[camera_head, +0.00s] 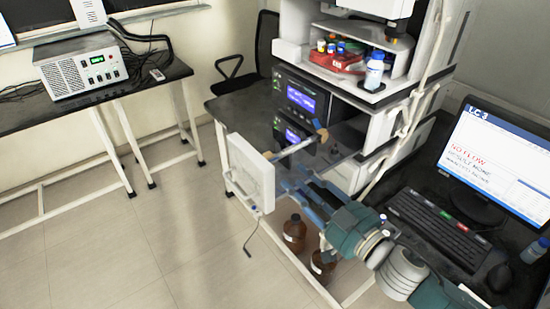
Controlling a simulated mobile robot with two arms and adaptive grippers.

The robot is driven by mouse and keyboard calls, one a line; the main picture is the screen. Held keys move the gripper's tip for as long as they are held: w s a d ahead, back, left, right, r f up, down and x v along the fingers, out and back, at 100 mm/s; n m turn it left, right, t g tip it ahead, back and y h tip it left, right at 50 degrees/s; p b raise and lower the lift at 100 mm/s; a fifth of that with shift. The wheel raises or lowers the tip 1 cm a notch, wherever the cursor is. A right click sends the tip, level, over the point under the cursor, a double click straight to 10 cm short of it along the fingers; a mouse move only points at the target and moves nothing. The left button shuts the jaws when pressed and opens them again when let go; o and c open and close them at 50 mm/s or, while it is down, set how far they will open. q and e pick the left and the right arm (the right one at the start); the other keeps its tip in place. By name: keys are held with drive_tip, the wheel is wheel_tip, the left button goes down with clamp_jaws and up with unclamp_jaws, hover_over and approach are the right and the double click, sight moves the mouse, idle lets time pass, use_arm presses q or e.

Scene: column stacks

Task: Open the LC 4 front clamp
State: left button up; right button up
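A slim, pale column (295,147) lies at a slant in front of the instrument stack. A tan clamp-like piece (321,131) is at its far end, and a smaller tan piece (268,155) is at its near end beside a white panel (251,172). I cannot read an LC 4 label or tell which piece is the front clamp. My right gripper (292,174) reaches in from the lower right, below the column. Its blue-grey fingers are spread, with nothing visible between them. My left gripper is out of view.
The instrument stack (300,100) has lit displays and bottles on top. Brown bottles (295,232) stand low under the bench. A monitor (498,160) showing "NO FLOW" and a keyboard (437,222) are at right. A side table with a white device (84,74) is at left. Floor between is clear.

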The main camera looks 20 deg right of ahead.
drive_tip(key=p+x, duration=0.2)
drive_tip(key=x, duration=0.5)
drive_tip(key=shift+w+a+r, duration=0.1)
drive_tip(key=shift+w+a, duration=0.05)
drive_tip(key=shift+w, duration=0.15)
drive_tip(key=shift+w+a, duration=0.2)
drive_tip(key=shift+w, duration=0.2)
clamp_jaws()
drive_tip(key=shift+d, duration=0.1)
